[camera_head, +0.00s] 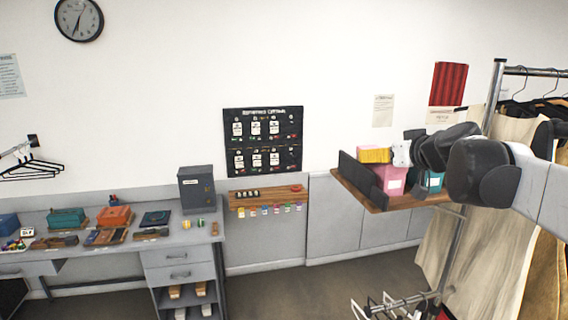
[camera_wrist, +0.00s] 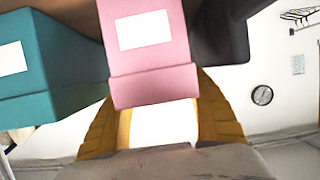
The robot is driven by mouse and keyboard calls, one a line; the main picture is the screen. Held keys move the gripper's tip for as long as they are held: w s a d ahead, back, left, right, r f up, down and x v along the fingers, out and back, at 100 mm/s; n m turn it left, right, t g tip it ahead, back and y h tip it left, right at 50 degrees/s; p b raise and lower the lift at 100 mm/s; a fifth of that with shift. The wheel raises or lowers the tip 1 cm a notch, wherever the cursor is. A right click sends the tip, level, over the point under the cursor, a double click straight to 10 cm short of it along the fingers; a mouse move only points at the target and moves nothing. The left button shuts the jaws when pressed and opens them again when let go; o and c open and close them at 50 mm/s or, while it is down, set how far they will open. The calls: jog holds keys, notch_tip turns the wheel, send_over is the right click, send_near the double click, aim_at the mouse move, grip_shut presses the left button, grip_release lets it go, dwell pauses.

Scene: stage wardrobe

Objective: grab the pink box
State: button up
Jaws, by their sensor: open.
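The pink box (camera_head: 391,182) with a white label stands on a wooden wall shelf (camera_head: 404,201). It shows large in the wrist view (camera_wrist: 152,78), its label and lid edge facing the camera. My gripper (camera_head: 376,155) has yellow fingers and is at the upper part of the box in the head view. In the wrist view the open fingers (camera_wrist: 160,105) lie on either side of the box, their far ends partly hidden behind it. I cannot tell whether they touch it.
A teal box (camera_head: 433,181) stands right of the pink one; it is close on the left in the wrist view (camera_wrist: 42,72). A dark upright panel (camera_head: 358,175) stands at the shelf's left end. A clothes rack (camera_head: 489,110) is at the right, a grey desk (camera_head: 75,240) at the left.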

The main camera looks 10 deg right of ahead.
jog(key=shift+s+r, duration=0.1)
jog(key=shift+s, duration=0.15)
jog(key=c, duration=0.9)
jog(key=shift+c, duration=0.3)
